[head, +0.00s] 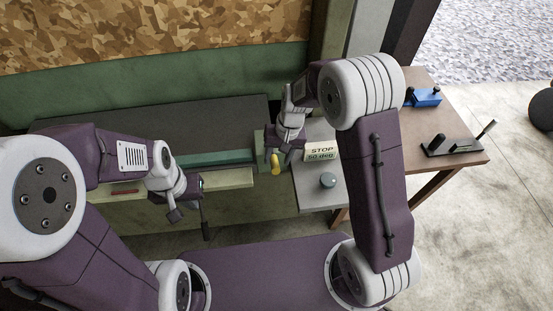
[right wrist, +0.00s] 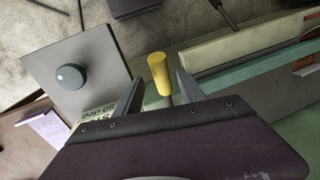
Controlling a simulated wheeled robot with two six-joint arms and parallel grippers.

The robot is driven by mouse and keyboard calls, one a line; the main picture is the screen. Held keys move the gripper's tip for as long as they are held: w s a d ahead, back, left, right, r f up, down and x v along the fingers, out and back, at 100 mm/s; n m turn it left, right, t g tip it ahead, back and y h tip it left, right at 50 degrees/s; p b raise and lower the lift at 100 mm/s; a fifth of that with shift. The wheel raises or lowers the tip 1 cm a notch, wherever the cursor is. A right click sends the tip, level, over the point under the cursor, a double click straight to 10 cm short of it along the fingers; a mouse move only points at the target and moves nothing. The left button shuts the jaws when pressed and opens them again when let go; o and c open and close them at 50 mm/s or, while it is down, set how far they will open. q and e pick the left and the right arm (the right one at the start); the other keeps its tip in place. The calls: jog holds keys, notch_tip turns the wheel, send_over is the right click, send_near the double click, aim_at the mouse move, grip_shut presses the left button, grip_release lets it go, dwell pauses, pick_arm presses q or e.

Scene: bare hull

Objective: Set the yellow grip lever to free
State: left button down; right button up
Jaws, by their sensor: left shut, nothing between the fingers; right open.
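The yellow grip lever (head: 275,163) shows below my right gripper (head: 272,158) in the head view. In the right wrist view the yellow grip (right wrist: 158,73) on its thin metal rod stands between the two open fingers of my right gripper (right wrist: 157,90). I cannot tell whether either finger touches it. A sign reading "STOP 50 deg" (head: 321,151) is just right of the lever and is partly covered in the wrist view. My left gripper (head: 176,214) is shut and empty, well to the left of the lever, by the pale ledge.
A grey panel with a round teal knob (head: 327,180) lies right of the lever. A wooden table (head: 455,140) at the right holds a blue device (head: 424,97) and a black base with levers (head: 458,146). A pale open drawer (head: 236,177) lies left of the lever.

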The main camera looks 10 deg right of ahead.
jog(key=shift+a+f, duration=0.2)
jog(key=shift+f, duration=0.9)
jog(key=shift+a+f, duration=0.15)
jog(key=shift+a, duration=0.1)
jog(key=shift+d, duration=0.1)
grip_shut()
